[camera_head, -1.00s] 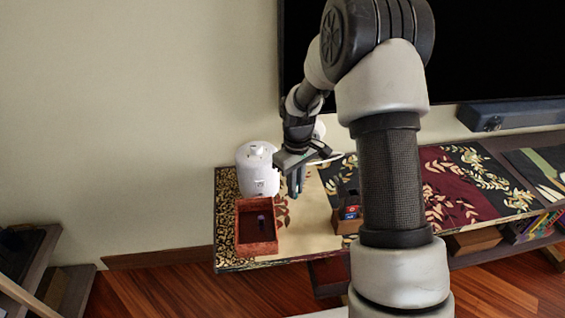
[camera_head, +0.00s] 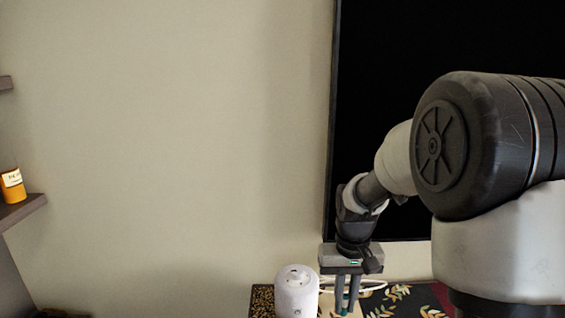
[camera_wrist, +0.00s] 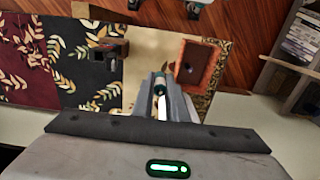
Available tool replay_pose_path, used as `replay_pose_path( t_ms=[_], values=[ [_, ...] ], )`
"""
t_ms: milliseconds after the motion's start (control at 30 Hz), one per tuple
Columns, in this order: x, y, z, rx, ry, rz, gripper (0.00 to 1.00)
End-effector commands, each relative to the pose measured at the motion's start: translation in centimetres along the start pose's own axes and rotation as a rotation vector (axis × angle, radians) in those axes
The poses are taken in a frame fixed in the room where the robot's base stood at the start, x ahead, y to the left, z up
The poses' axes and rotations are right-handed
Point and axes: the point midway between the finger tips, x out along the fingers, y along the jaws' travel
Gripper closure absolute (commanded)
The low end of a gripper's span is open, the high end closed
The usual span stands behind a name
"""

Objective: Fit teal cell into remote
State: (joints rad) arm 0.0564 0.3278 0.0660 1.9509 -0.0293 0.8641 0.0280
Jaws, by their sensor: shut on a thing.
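My gripper (camera_wrist: 160,100) is shut on the teal cell (camera_wrist: 159,88), a small cylinder with a pale band, seen between the fingers in the wrist view. In the head view my gripper (camera_head: 348,298) points down beside a white canister, and the cell is mostly hidden by the fingers. A dark boxy thing (camera_wrist: 110,52) in a brown holder stands left of my gripper in the wrist view. It may hold the remote, but I cannot tell for sure. It is out of the head view.
An orange-brown tray (camera_wrist: 207,55) with a small dark thing inside lies right of my fingers in the wrist view. The white canister (camera_head: 297,292) stands close to my gripper. A large black screen (camera_head: 400,90) is behind. A patterned mat (camera_wrist: 85,60) covers the surface.

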Motion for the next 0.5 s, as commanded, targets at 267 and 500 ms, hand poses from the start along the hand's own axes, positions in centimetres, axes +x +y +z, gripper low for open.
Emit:
replay_pose_path(
  t_ms=[267,500],
  values=[
    [-3.0,0.0,1.1,-0.001,-0.003,0.0,1.0],
    [-3.3,0.0,1.7,-0.002,-0.002,-0.001,1.0]
  ],
)
